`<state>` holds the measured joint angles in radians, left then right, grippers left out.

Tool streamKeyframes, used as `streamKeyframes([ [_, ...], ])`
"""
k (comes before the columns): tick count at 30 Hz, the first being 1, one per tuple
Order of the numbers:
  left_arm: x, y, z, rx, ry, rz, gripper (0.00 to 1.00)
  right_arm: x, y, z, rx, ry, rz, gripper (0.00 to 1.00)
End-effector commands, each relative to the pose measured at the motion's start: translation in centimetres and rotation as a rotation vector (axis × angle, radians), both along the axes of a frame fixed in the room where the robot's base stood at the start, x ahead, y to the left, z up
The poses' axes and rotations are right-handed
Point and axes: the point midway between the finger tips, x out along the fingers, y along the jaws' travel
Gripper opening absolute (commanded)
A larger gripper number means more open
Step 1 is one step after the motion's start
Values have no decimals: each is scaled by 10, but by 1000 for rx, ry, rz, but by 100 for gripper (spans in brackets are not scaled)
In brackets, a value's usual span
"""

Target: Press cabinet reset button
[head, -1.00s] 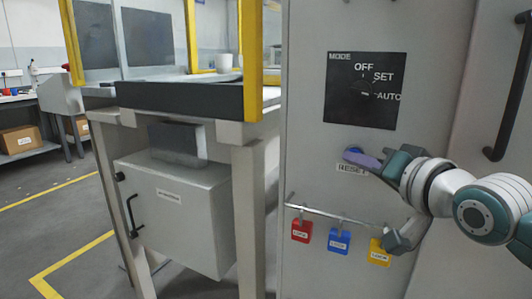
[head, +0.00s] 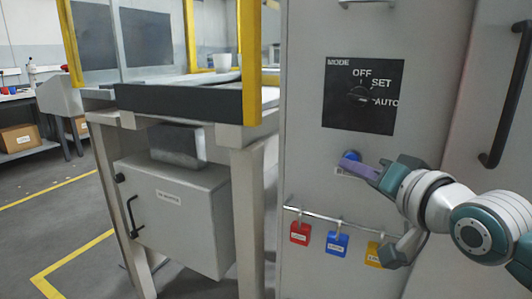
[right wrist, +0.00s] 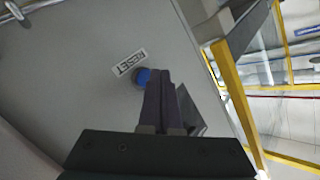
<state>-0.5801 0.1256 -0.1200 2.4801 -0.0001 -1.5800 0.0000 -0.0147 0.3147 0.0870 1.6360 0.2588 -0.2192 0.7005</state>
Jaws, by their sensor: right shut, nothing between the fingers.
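The blue reset button (head: 351,156) sits on the grey cabinet front (head: 310,120), below the black mode panel. It also shows in the right wrist view (right wrist: 142,77), beside the RESET label (right wrist: 129,62). My right gripper (head: 340,167) is shut and empty. Its purple fingers point at the cabinet face just below the button in the head view and cover most of the label. In the right wrist view the fingertips (right wrist: 158,72) are just right of the button and overlap its edge. I cannot tell whether they touch it. My left gripper is not in view.
The mode panel (head: 359,96) with its selector knob (head: 360,94) is above the button. Red (head: 300,233), blue (head: 337,243) and yellow (head: 374,254) padlocks hang from a rail below. A black door handle (head: 508,90) is at right. A workbench with a yellow frame (head: 252,70) stands at left.

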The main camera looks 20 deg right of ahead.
Motion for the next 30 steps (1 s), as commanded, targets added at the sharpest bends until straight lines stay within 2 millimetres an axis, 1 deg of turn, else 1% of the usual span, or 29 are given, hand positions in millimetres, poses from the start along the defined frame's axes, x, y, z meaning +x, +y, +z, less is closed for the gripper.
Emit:
streamKeyframes([
  [4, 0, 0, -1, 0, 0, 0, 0, 0, 0, 0, 0, 0, 0, 0],
  [7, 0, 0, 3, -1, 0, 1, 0, -2, 3, 1, 1, 0, 1, 0],
  [15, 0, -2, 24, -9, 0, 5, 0, -19, 23, 3, 4, 1, 1, 0],
  [20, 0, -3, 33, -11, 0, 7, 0, -28, 34, 2, 2, 1, 1, 0],
  [24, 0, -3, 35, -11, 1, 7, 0, -32, 38, 0, 1, 1, 0, 0],
  [30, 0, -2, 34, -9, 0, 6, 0, -32, 38, 0, 0, -1, 1, 0],
])
